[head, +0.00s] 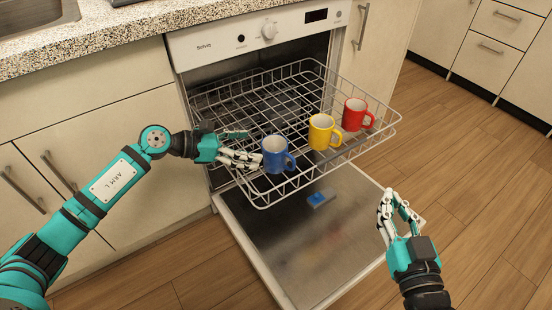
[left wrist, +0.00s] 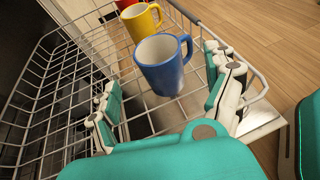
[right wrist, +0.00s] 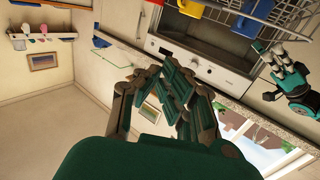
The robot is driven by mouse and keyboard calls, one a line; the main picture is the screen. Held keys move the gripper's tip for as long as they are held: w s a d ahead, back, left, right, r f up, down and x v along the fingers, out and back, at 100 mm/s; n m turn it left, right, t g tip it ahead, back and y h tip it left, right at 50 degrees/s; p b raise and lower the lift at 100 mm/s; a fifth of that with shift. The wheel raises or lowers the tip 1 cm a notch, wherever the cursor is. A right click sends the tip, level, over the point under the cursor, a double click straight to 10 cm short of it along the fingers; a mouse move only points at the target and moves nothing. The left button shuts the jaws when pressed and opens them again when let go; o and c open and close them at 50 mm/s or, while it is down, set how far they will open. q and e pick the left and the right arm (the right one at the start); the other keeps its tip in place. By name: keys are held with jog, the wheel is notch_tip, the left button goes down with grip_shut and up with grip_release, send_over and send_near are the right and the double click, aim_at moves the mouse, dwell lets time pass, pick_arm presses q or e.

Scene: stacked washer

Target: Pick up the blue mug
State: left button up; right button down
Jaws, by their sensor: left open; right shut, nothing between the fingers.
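The blue mug (head: 276,154) stands upright in the dishwasher's upper rack, near its front left corner, with its handle to the right. It also shows in the left wrist view (left wrist: 164,68). My left gripper (head: 244,158) is just left of the mug. In the left wrist view its open fingers (left wrist: 168,100) spread to either side, with the mug ahead between them; I cannot tell whether they touch it. My right gripper (head: 395,208) is shut and empty, out over the floor to the right of the open door.
A yellow mug (head: 321,132) and a red mug (head: 354,114) stand in the rack (head: 262,204) to the right of the blue mug. The dishwasher door (head: 270,242) lies open below, with a blue detergent piece (head: 318,199) on it. The countertop (head: 120,30) is behind left.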

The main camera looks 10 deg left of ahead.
aim_at(263, 147)
pick_arm(q)
jog(key=shift+x, duration=1.6)
jog(key=b+x, duration=0.1)
jog(key=x, duration=0.3)
jog(key=shift+w+b, duration=0.15)
jog(key=shift+b, duration=0.15)
jog(key=shift+w+d, duration=0.1)
jog(key=shift+d, duration=0.1)
jog(key=c, duration=1.4)
pick_arm(e)
notch_tip(263, 147, up, 7)
jog(key=s+t+y, duration=0.1)
jog(key=t+y, duration=0.1)
jog(key=t, duration=0.2)
jog(key=shift+a, duration=0.4)
